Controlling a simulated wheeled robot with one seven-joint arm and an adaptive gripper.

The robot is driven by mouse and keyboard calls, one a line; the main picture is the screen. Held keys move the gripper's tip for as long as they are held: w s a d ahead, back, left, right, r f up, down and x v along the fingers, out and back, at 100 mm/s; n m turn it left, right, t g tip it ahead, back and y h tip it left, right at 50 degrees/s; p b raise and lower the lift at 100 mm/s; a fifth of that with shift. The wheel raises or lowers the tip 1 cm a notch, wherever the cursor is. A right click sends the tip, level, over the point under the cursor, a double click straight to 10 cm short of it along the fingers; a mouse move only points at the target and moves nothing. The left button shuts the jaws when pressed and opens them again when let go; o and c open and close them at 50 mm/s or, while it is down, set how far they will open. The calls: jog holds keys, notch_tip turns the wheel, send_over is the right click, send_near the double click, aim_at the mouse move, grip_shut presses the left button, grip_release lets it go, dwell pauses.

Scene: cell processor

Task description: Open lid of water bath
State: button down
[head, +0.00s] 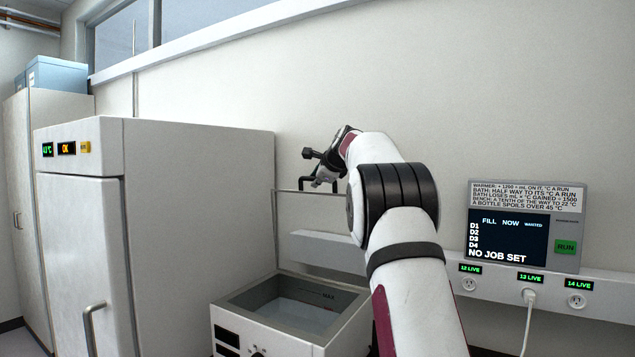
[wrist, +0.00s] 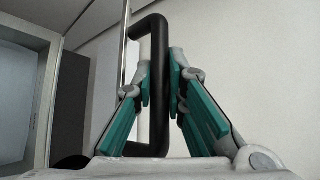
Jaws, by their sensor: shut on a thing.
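The water bath (head: 225,310) is a white box at the lower centre of the head view, with its top open and water showing inside. Its lid (head: 300,191) appears as a clear, thin-edged panel standing upright behind the basin. The lid's black bar handle (wrist: 158,30) runs upright between my fingers in the wrist view. My gripper (wrist: 160,85) is shut on this handle, with teal pads on either side. In the head view my gripper (head: 322,176) is at the upper edge of the lid, small and partly hidden by my arm.
A white fridge-like cabinet (head: 200,200) stands close on the left of the bath. A wall screen (head: 508,240) reading "NO JOB SET" hangs at the right, above a socket rail (head: 600,292) with a plugged white cable. The wall is close behind the lid.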

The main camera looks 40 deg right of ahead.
dwell(0.3)
jog(key=c, duration=1.9)
grip_release()
jog(key=shift+s, duration=0.1)
jog(key=v, duration=1.1)
jog(key=shift+s, duration=0.35)
jog(key=shift+a+r, duration=0.15)
jog(key=s+a+f+n+g+y, duration=0.1)
jog(key=s+a+f+n, duration=0.3)
jog(key=a, duration=0.5)
jog(key=s+a+f+n+g+y, duration=0.15)
jog(key=s+a+n, duration=0.35)
jog(key=a, duration=0.5)
jog(key=s+a+f+n+g+y, duration=0.1)
jog(key=s+a+f+n, duration=0.35)
jog(key=a, duration=0.45)
jog(key=s+a+f+n+g, duration=0.1)
jog(key=s+a+f+n, duration=0.2)
jog(key=s, duration=0.4)
jog(key=s+a+f+n+g, duration=0.1)
jog(key=s+a+f+n, duration=0.3)
jog(key=s+f+n, duration=0.2)
jog(key=s+a+f+n+g, duration=0.1)
jog(key=s+a+f+n, duration=0.3)
jog(key=s+f, duration=0.3)
jog(key=s, duration=0.2)
jog(key=shift+s+f+n+y, duration=0.2)
jog(key=shift+s+n+y, duration=0.15)
